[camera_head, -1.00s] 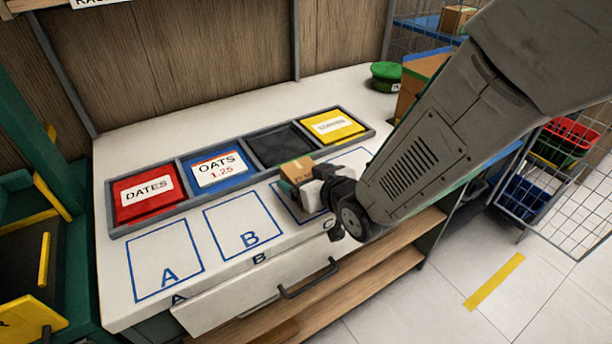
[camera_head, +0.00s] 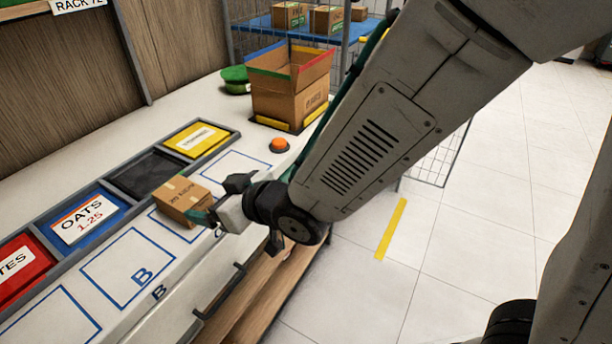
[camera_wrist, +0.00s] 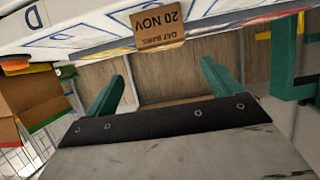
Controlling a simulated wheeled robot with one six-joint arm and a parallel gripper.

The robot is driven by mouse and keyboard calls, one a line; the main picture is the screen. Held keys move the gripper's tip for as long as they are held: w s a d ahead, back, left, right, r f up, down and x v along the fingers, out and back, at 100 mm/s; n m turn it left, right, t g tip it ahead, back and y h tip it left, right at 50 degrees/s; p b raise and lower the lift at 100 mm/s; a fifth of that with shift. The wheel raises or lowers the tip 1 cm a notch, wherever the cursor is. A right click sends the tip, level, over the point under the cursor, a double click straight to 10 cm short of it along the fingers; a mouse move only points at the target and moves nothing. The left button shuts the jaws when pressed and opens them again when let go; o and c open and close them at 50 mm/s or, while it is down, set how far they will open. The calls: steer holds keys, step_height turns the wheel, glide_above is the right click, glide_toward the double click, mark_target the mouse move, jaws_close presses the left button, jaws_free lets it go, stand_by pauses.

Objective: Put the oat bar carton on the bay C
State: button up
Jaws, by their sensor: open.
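The oat bar carton (camera_head: 181,203) is a small brown box with a label. It sits over the blue outline of bay C (camera_head: 153,214) on the white counter, beside the dark compartment, and hides much of the outline. In the wrist view the carton (camera_wrist: 158,26) shows its label upside down, reading oat bars and 20 NOV. My gripper (camera_wrist: 162,72) is open, with its two teal fingers apart and nothing between them. The carton lies beyond the fingertips. In the head view my gripper (camera_head: 212,214) is at the carton's near right side; contact there is unclear.
A grey divided tray (camera_head: 128,199) with red, blue, dark and yellow compartments runs behind the bays. Bay B (camera_head: 140,276) is empty.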

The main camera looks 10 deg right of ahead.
steer(key=shift+a, duration=0.1)
steer(key=w+d+r+m+h, duration=0.1)
steer(key=d+r+m+h, duration=0.25)
steer(key=d, duration=0.75)
steer(key=w+d+r+m+h, duration=0.15)
steer(key=d+h, duration=0.35)
steer(key=d, duration=0.7)
steer(key=s+d+r+m+g+h, duration=0.1)
steer(key=s+d+r+m+g, duration=0.1)
steer(key=s+d, duration=0.5)
steer(key=s+d+r+m+g+h, duration=0.1)
steer(key=s+d+r+m+g, duration=0.2)
steer(key=s, duration=0.9)
steer(key=d+g, duration=0.2)
steer(key=d, duration=0.2)
steer(key=shift+s, duration=0.15)
